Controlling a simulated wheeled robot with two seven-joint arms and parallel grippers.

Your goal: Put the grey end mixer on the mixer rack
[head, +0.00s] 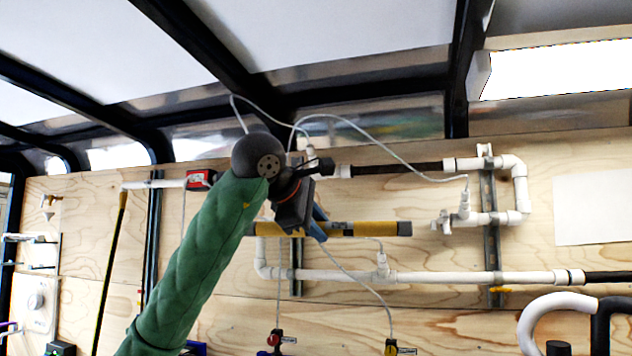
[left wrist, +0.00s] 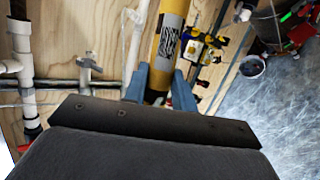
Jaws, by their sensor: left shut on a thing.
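The mixer, a yellow tube with dark grey ends (head: 365,229), lies roughly level in front of the wall piping in the head view. In the left wrist view the yellow tube (left wrist: 172,30), with a black-and-white label, runs up between the blue fingers of my left gripper (left wrist: 160,88). The fingers are shut on it. I cannot tell for certain which wall fixture is the mixer rack. My right gripper is not in view.
White piping (head: 460,277) runs along the plywood wall on metal uprights (head: 489,245), close behind the mixer. Thin white hoses (head: 390,155) loop above and below it. A red-and-white fitting (head: 200,180) is at left. Curved white tubing (head: 540,312) stands at lower right.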

